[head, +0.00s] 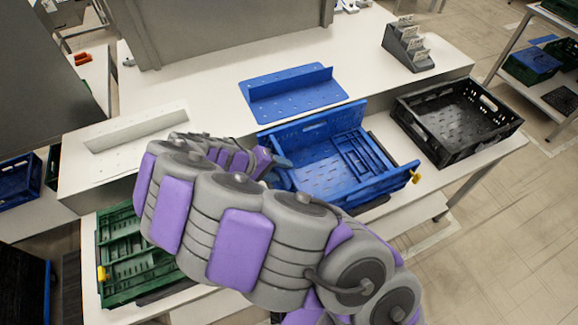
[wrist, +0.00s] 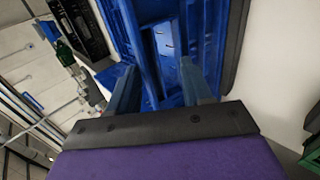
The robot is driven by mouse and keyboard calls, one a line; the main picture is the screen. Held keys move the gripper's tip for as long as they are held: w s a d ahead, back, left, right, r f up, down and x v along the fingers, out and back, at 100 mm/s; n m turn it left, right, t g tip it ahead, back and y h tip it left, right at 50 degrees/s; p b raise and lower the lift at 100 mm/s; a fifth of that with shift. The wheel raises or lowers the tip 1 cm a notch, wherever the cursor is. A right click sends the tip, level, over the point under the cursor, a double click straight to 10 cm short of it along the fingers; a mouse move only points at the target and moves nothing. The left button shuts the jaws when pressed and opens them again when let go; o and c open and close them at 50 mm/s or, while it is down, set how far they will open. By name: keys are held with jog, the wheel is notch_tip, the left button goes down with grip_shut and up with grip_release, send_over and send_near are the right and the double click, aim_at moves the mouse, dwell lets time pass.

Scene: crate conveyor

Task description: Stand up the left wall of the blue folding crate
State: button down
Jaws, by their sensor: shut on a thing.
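The blue folding crate (head: 312,126) sits on the conveyor in the middle of the head view. Its far long wall stands up, and the near long wall (head: 375,191) is also raised. A slatted panel (head: 365,155) lies flat inside at the right. My gripper (head: 279,166) is at the crate's left end, mostly hidden by my own arm. In the wrist view my gripper (wrist: 163,92) has its two fingers around blue crate parts. It is shut on the left wall, whose exact tilt I cannot tell.
A black crate (head: 418,136) stands close at the right. A blue panel (head: 290,84) lies on the white table behind, and a grey card holder (head: 407,57) stands at its back right. A green folded crate (head: 115,218) is at the lower left. A yellow knob (head: 415,177) sticks out at the blue crate's right.

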jog(key=shift+s+a+f, duration=0.4)
jog(key=shift+a+f, duration=0.2)
jog(key=shift+a, duration=0.1)
jog(key=c, duration=1.7)
grip_release()
jog(key=shift+s+a+f, duration=0.1)
jog(key=shift+s+a, duration=0.1)
jog(key=shift+a, duration=0.3)
jog(key=shift+o, duration=0.3)
jog(key=shift+d, duration=0.2)
jog(key=shift+a, duration=0.1)
jog(key=o, duration=1)
jog(key=shift+w+f, duration=0.1)
jog(key=shift+w, duration=0.05)
jog(key=shift+a, duration=0.1)
jog(key=shift+r, duration=0.25)
jog(key=shift+c, duration=0.9)
